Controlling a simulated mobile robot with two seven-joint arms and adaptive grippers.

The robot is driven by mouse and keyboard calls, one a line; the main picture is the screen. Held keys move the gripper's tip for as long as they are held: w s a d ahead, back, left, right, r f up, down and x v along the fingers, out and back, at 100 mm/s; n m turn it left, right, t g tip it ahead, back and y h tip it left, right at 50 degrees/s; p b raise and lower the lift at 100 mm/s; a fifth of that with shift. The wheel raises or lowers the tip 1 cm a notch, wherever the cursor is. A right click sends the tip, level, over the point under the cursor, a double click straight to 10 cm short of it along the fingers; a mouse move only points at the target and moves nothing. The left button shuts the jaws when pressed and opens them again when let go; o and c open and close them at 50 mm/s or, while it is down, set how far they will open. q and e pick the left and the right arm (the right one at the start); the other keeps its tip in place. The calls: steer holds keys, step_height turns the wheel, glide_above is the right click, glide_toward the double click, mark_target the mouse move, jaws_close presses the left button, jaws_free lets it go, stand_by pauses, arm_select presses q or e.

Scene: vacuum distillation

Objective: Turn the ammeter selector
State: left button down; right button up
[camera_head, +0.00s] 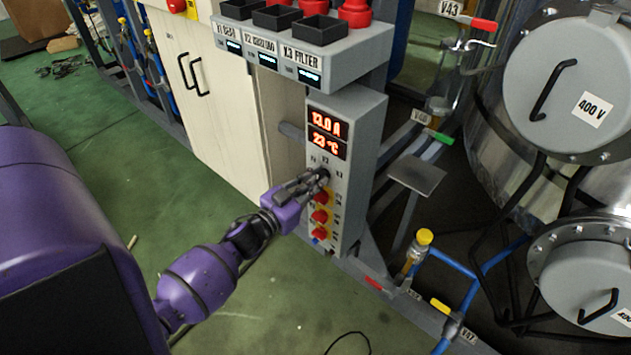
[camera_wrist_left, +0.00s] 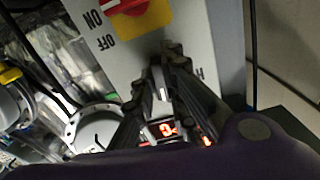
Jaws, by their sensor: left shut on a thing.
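The ammeter selector is mostly hidden behind the fingers of my left gripper (camera_head: 322,176), on the grey control box (camera_head: 361,130) just below its red displays (camera_head: 327,134). The displays read 13.0 A and 23 °C. My left gripper is shut on the selector, reaching it from the left. In the left wrist view the gripper (camera_wrist_left: 172,52) has its fingertips close together against the panel face, with a light-coloured piece between them. The selector's pointing direction cannot be told. My right gripper is not in view.
Red rotary switches on yellow plates (camera_head: 321,216) sit below the selector; one (camera_wrist_left: 130,12) shows ON and OFF marks. Steel vessels and pipes crowd the right. Green floor (camera_head: 95,130) is open at left.

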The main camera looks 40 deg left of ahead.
arm_select(q)
steer(key=m, duration=0.3)
steer(key=shift+m, duration=0.3)
steer(key=m, duration=0.4)
steer(key=shift+m, duration=0.6)
steer(key=c, duration=1.8)
jaws_free()
steer(key=shift+s+a, duration=0.1)
steer(key=s, duration=1.1)
steer(key=shift+s+a, duration=0.4)
steer(key=shift+a, duration=0.05)
